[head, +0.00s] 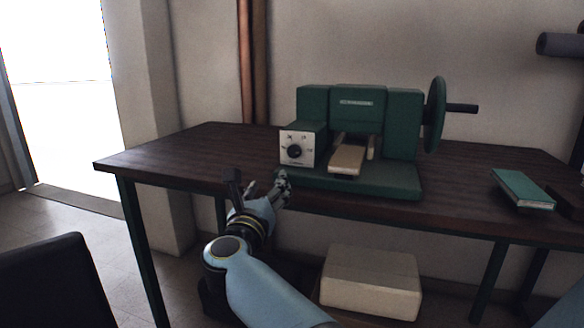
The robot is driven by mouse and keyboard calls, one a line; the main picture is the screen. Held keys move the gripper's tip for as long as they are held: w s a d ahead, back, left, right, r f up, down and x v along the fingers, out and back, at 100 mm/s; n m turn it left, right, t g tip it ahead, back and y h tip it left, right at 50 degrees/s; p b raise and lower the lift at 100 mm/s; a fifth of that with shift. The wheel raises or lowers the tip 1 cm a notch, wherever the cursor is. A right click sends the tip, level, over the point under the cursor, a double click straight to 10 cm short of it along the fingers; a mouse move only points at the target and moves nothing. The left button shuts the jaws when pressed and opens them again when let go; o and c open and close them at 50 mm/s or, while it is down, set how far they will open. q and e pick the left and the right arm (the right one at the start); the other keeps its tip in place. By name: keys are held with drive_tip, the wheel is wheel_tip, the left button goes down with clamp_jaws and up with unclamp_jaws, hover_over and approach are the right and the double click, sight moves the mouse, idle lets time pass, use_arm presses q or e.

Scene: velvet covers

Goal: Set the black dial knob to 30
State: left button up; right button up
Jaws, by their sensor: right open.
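The black dial knob (294,152) sits on a white square dial plate (291,134) on the left front of a green machine (358,108). Marks ring the knob, but they are too small to read, and so is its setting. My right gripper (258,187) is open and empty, its fingers spread wide. In the picture it shows below and left of the knob, near the table's front edge, and does not appear to touch the knob. My left gripper is out of view.
The machine stands on a dark wooden table (185,150), with a handwheel (435,115) on its right side. A green book (523,188) lies at the right. A pale box (371,280) is under the table. The tabletop left of the machine is clear.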

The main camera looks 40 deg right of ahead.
sight(293, 154)
drive_tip(key=w+d+r+m+g, duration=0.1)
drive_tip(key=d+m, duration=0.1)
drive_tip(key=d, duration=0.1)
drive_tip(key=w+d+r+m+g, duration=0.1)
drive_tip(key=d+m, duration=0.1)
drive_tip(key=d, duration=0.2)
drive_tip(key=w+d+r+m+g, duration=0.1)
drive_tip(key=w+d+r+m, duration=0.1)
drive_tip(key=d, duration=0.2)
drive_tip(key=shift+m, duration=0.4)
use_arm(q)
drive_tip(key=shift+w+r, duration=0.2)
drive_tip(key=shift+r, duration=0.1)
use_arm(e)
clamp_jaws()
